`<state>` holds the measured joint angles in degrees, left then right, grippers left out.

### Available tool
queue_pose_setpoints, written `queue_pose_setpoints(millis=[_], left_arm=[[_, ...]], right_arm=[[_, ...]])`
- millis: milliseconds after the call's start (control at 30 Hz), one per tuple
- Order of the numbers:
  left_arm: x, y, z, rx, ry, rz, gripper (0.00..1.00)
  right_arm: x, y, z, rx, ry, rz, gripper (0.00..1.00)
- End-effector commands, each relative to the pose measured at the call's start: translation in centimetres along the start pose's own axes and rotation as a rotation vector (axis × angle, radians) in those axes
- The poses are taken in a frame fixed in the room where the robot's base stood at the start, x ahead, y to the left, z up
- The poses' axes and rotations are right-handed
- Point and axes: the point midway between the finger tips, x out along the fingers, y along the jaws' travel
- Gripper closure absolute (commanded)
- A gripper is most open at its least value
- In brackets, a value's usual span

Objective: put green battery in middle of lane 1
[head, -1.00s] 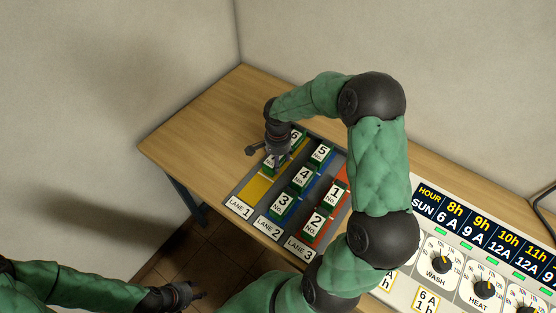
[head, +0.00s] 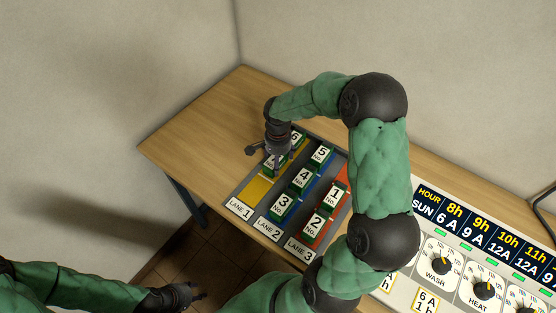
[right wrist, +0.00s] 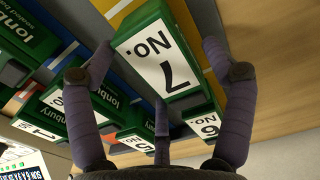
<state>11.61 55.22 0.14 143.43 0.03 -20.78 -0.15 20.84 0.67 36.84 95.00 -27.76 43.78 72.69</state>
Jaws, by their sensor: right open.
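The green battery No. 7 (right wrist: 165,50) has a white label and fills the middle of the right wrist view. In the head view this battery (head: 271,166) is in the middle of lane 1 (head: 240,207), partly hidden by my right gripper (head: 278,152). The right gripper is open, its fingers spread around the sides of the battery from above. Battery No. 6 (head: 296,137) is just behind it in lane 1; the yellow floor (head: 257,188) in front is bare. My left gripper (head: 190,296) is low at the left, away from the table; its opening is unclear.
Lane 2 (head: 268,227) holds batteries No. 5 (head: 320,154), No. 4 (head: 304,179) and No. 3 (head: 286,206). Lane 3 (head: 301,248) holds No. 1 (head: 334,196) and No. 2 (head: 317,225). A control panel (head: 456,240) is at right. The table's left part (head: 200,125) is clear.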

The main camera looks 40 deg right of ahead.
Motion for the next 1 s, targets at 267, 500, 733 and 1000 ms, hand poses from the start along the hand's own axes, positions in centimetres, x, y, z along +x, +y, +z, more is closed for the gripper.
queue_pose_setpoints(millis=[267,500,733,1000], left_arm=[[-1.2,0.5,0.0,0.000,0.000,0.000,0.60],[-1.9,0.7,0.1,0.000,0.000,0.000,0.60],[-2.1,0.8,0.1,0.000,0.000,0.000,0.60],[-2.1,0.8,0.1,0.000,0.000,0.000,0.60]], right_arm=[[-5.8,-0.1,-0.1,-0.001,0.003,-0.005,0.17],[-9.7,-0.1,0.0,0.000,0.002,-0.003,0.17],[-11.3,0.0,0.0,-0.001,0.001,-0.002,0.17],[-11.3,0.0,0.0,-0.001,0.001,-0.002,0.17]])
